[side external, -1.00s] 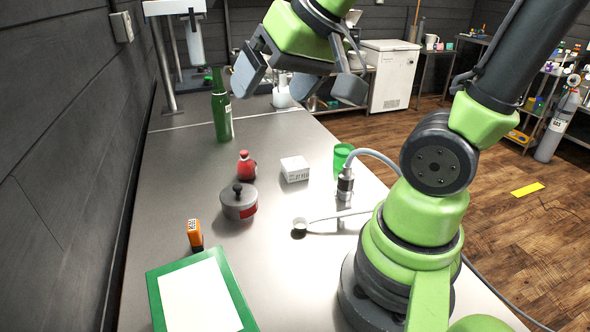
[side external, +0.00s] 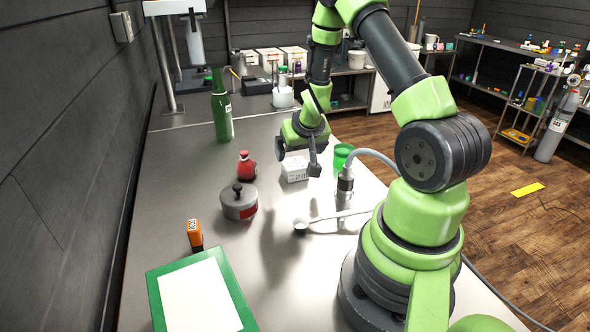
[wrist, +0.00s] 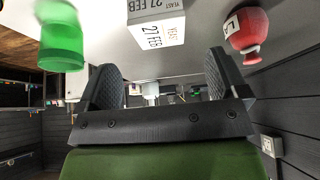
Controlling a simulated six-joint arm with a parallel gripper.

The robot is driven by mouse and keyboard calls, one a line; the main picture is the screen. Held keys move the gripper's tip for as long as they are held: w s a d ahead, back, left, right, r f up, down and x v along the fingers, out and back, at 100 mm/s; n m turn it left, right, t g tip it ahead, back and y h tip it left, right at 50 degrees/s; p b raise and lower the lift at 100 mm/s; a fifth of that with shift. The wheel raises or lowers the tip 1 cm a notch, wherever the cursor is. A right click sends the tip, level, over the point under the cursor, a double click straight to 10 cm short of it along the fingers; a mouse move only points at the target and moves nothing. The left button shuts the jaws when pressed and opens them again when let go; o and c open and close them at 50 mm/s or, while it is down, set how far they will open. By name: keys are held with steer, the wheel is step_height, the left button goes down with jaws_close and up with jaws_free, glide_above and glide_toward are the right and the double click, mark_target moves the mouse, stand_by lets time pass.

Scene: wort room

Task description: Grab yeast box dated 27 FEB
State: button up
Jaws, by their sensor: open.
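The white yeast box (side external: 294,174) stands on the steel table in the side external view. In the wrist view the yeast box (wrist: 155,32) shows the words "YEAST" and "27 FEB" on two faces. My gripper (side external: 298,157) is open just above and behind the box in the side external view and partly covers its top. In the wrist view my gripper's (wrist: 166,72) two dark pads stand apart, with the box beyond their tips. No contact with the box is visible.
A red bottle (side external: 246,166) and a grey lidded pot (side external: 239,202) stand left of the box. A green cup (side external: 342,156) and a hosed metal fitting (side external: 345,184) stand close on its right. A white-ended ladle (side external: 301,224) lies in front. A green bottle (side external: 222,112) stands farther back.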

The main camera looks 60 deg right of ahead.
mark_target(295, 164)
steer(key=shift+x, duration=3.55)
steer(key=shift+s+a+f, duration=0.1)
steer(key=shift+s+a, duration=0.05)
steer(key=shift+a, duration=0.05)
steer(key=c, duration=1)
